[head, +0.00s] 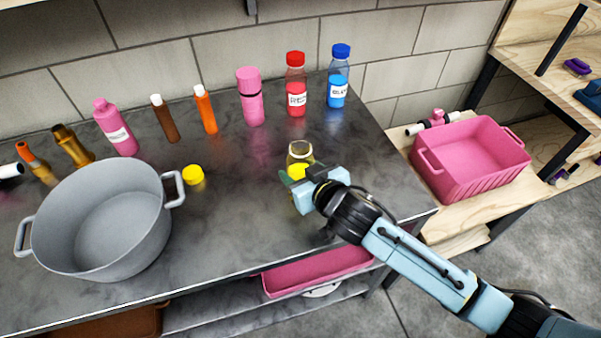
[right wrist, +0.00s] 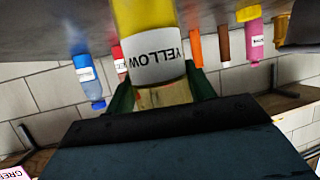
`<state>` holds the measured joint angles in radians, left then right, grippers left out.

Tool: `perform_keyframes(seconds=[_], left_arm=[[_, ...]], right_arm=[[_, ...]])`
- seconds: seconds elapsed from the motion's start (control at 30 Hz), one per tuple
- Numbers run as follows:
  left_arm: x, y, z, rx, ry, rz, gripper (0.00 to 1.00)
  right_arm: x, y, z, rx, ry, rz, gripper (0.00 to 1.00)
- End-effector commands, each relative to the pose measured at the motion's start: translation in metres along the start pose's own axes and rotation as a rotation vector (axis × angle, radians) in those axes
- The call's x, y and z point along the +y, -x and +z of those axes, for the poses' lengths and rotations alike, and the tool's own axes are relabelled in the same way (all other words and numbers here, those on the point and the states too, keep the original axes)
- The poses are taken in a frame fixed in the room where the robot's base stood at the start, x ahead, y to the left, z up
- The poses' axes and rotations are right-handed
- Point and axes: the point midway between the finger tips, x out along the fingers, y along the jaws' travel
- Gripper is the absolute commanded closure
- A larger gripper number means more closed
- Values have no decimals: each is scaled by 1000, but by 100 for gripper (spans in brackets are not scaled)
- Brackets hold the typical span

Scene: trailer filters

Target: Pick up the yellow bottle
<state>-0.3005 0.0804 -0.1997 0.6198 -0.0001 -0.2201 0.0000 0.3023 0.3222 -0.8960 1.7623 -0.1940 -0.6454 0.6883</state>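The yellow bottle (head: 300,153) is a clear, uncapped bottle with yellow contents, upright near the right part of the dark table. In the right wrist view, which is upside down, the bottle (right wrist: 150,25) carries a white label reading YELLOW. My right gripper (head: 297,180) is at the bottle, its dark green fingers (right wrist: 163,95) on either side of it. I see no clear gap, but cannot tell whether they press on it. The gripper hides part of the bottle in the head view. My left gripper is not in view.
A yellow cap (head: 193,175) lies beside a large grey pot (head: 95,250). Along the back stand a red bottle (head: 296,85), a blue bottle (head: 338,80), a pink bottle (head: 250,97) and several others. A pink crate (head: 470,160) sits on the wooden shelf at right.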

Motion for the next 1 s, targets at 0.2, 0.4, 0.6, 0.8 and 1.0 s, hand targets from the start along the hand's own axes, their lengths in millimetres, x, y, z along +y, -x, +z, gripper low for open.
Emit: perform_keyframes(seconds=[0.2, 0.4, 0.6, 0.8, 1.0], left_arm=[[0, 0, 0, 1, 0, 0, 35], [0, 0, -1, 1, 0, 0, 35], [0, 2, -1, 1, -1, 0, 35], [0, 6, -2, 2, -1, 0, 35], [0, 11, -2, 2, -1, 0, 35]], right_arm=[[0, 0, -1, 3, 1, 0, 78], [0, 0, -1, 2, 1, 0, 78], [0, 2, -7, 4, 1, 0, 78], [0, 8, -20, 5, -1, 0, 78], [0, 15, -39, 6, 0, 0, 78]])
